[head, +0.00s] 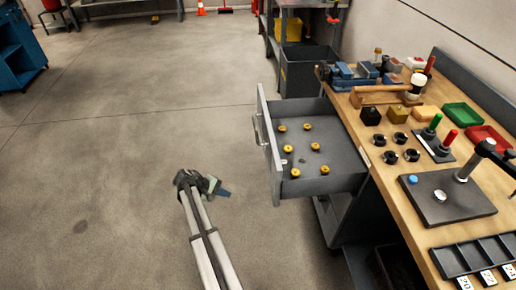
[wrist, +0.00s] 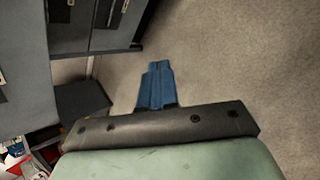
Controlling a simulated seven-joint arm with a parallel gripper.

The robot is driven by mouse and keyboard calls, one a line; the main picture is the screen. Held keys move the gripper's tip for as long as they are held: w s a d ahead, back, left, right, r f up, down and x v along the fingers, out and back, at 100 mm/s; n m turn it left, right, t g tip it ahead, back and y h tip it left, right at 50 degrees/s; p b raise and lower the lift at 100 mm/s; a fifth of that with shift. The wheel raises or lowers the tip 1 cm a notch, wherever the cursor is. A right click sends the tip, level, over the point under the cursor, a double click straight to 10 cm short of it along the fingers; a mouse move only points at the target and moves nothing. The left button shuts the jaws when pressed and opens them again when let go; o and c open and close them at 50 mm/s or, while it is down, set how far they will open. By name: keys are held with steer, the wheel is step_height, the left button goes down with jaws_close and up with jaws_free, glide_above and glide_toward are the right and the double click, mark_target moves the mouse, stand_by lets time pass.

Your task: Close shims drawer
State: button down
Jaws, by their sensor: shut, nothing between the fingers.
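The grey shims drawer (head: 330,184) stands pulled out from the left side of the workbench in the head view. Several small brass-coloured round pieces (head: 315,146) and a small pale piece lie inside it. A handle (head: 257,130) is on its front panel, which faces left. My gripper (head: 224,192) is left of the drawer's near front corner, over the floor and apart from the drawer. Its blue fingers (wrist: 157,86) are shut and empty in the wrist view. Grey cabinet fronts (wrist: 100,22) show at the wrist view's upper left; I cannot tell which drawer they belong to.
The wooden bench top (head: 385,185) carries a mallet (head: 385,93), a black plate with a post (head: 447,198), a green tray (head: 462,115) and a red tray (head: 488,138). A dark bin (head: 305,72) stands behind the drawer. The floor (head: 120,170) to the left is clear.

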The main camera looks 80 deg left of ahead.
steer(key=w+a+r+n+t, duration=0.1)
steer(key=a+r+n+t, duration=0.6)
steer(key=a+r, duration=0.5)
steer(key=w+r+n+t+h, duration=0.1)
steer(key=w+r+n+t, duration=0.1)
steer(key=w, duration=1.2)
steer(key=shift+w+d+n+h, duration=0.3)
steer(key=shift+w+d+n, duration=0.05)
steer(key=shift+d+n, duration=0.1)
steer(key=w, duration=3.3)
steer(key=shift+r, duration=0.1)
steer(key=shift+w, duration=0.15)
steer(key=shift+a, duration=0.1)
glide_above(299, 156)
